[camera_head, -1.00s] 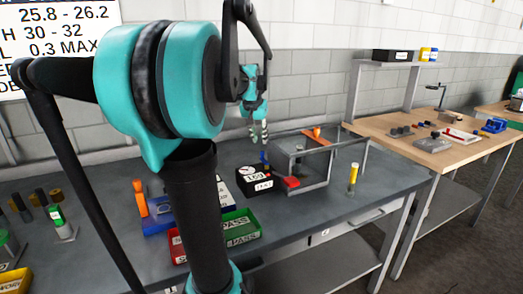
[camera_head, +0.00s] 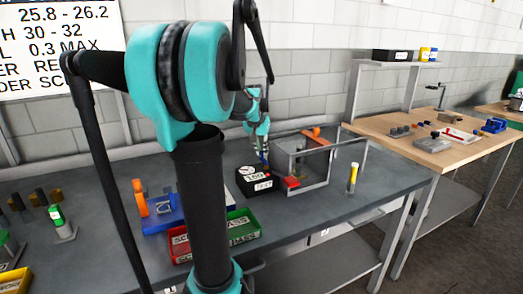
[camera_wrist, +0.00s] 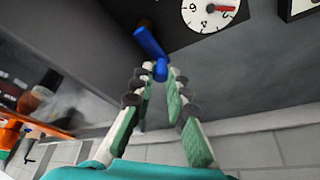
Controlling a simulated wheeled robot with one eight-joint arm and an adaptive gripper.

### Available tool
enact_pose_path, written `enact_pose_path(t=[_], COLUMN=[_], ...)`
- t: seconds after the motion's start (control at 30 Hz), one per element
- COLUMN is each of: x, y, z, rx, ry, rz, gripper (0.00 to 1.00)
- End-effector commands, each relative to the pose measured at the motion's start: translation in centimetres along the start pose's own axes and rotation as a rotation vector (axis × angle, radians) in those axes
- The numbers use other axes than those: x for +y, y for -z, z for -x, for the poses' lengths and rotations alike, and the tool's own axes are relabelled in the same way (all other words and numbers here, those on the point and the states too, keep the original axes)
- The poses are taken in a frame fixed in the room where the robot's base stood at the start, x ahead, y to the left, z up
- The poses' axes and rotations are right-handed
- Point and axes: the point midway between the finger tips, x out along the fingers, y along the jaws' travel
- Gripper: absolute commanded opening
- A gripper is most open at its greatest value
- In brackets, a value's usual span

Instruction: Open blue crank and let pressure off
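The black gauge box (camera_head: 255,183) stands on the grey bench, with a white dial on top and a white label. In the wrist view its dial (camera_wrist: 205,14) shows a red needle pointing right of centre. The blue crank (camera_wrist: 150,42) lies beside the dial as a slanted arm with a rounded knob at its near end. My gripper (camera_wrist: 160,70) points at the crank, its two pale, green-padded fingers on either side of the knob. The fingers are apart; a firm grip does not show. In the head view my gripper (camera_head: 264,155) is right above the box.
A clear-sided frame guard (camera_head: 325,162) with a red block stands just right of the box. A green tray (camera_head: 243,227) and a red tray (camera_head: 180,245) lie in front.

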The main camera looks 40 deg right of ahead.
Motion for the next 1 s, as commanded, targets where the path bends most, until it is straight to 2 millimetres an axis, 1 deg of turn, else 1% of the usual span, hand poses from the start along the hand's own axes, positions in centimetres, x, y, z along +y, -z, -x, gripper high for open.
enact_pose_path(t=[0.27,0.47,0.67,1.0], x=[0.0,-0.1,-0.3,-0.6], y=[0.0,-0.2,-0.5,-1.5], z=[0.0,0.1,0.2,0.6], rx=[0.000,0.000,-0.001,0.000], ry=[0.002,0.023,0.071,0.191], rz=[0.006,0.053,0.167,0.457], gripper=[0.00,0.00,0.00,0.00])
